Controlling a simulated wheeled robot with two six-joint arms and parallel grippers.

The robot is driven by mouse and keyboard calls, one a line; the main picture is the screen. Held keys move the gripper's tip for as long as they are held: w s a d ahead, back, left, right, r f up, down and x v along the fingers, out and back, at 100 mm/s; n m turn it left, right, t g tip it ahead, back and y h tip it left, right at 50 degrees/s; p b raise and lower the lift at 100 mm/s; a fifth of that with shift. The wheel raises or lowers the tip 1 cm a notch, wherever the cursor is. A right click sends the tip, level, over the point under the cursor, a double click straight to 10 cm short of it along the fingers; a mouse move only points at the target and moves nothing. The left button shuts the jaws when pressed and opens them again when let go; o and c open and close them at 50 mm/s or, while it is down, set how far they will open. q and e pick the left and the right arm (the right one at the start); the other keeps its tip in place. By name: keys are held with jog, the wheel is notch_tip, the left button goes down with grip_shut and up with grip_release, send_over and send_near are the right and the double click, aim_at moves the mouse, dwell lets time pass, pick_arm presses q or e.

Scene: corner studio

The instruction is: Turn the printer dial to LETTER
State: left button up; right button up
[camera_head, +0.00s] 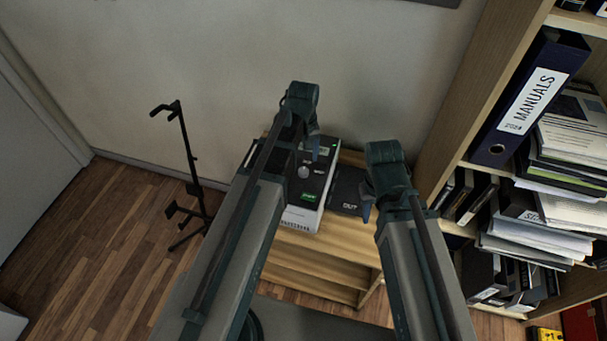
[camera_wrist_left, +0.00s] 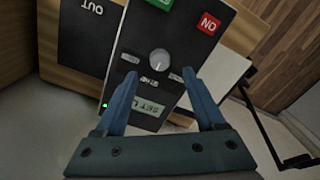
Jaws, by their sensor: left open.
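The printer (camera_head: 312,190) is a black-topped box with white sides on a wooden cabinet. Its round grey dial (camera_wrist_left: 160,62) sits on the top panel, with small labels around it; its pointer direction is too small to tell. The dial also shows in the head view (camera_head: 304,172). A small display (camera_wrist_left: 150,106), upside down in the left wrist view, begins "SET L". My left gripper (camera_wrist_left: 162,88) is open and empty above the panel, its blue fingers apart on either side of the display and short of the dial. My right gripper (camera_head: 368,207) hangs right of the printer, its opening hidden.
A black tray marked OUT (camera_head: 347,190) adjoins the printer. The panel has a green button (camera_head: 308,196) and a red button (camera_wrist_left: 208,23). A bookshelf (camera_head: 470,95) with binders stands at right, a black stand (camera_head: 188,150) at left. The wall is close behind.

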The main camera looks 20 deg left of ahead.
aim_at(304, 170)
pick_arm(q)
notch_tip(304, 170, down, 6)
jog(key=b, duration=0.4)
jog(key=shift+r+b, duration=0.1)
jog(key=shift+b, duration=0.25)
grip_shut()
